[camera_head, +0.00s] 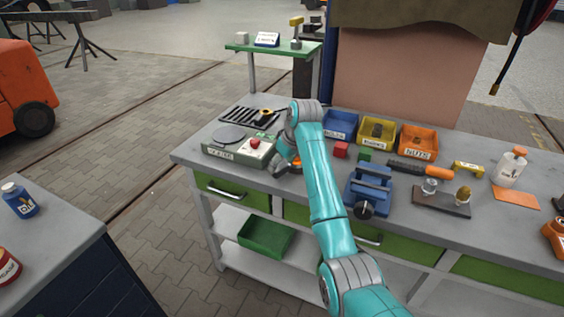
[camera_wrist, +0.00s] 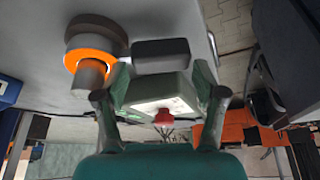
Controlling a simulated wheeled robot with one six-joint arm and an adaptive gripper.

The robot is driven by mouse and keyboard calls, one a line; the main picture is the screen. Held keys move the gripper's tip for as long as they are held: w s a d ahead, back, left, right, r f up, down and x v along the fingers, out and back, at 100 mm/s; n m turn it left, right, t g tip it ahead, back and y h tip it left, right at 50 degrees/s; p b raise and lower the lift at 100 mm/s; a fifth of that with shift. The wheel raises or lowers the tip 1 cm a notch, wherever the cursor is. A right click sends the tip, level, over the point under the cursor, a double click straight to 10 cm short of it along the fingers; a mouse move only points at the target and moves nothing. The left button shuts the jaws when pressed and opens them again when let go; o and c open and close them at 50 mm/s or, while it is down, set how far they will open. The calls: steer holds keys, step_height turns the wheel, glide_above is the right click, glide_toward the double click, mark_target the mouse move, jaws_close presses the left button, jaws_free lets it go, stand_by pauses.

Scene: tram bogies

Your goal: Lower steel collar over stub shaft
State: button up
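My gripper (camera_head: 284,163) is over the bench's left part, right of the scale. In the wrist view its two fingers (camera_wrist: 160,72) stand apart, with a dark grey, smooth, short piece filling the gap at their tips; I take it as the steel collar (camera_wrist: 160,53), seen from the side. The stub shaft (camera_wrist: 91,75) is a grey cylinder with an orange band, on a round dark base, left of the fingers in the wrist view. The collar appears apart from the shaft. In the head view only a bit of orange shows beside the gripper; the collar cannot be made out.
The scale (camera_head: 228,151) with a red button stands left of my gripper, with a slotted black rack (camera_head: 252,117) behind. Blue, yellow and orange bins (camera_head: 418,141) line the back.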

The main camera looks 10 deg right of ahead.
steer(key=shift+o, duration=1)
steer(key=v, duration=1.2)
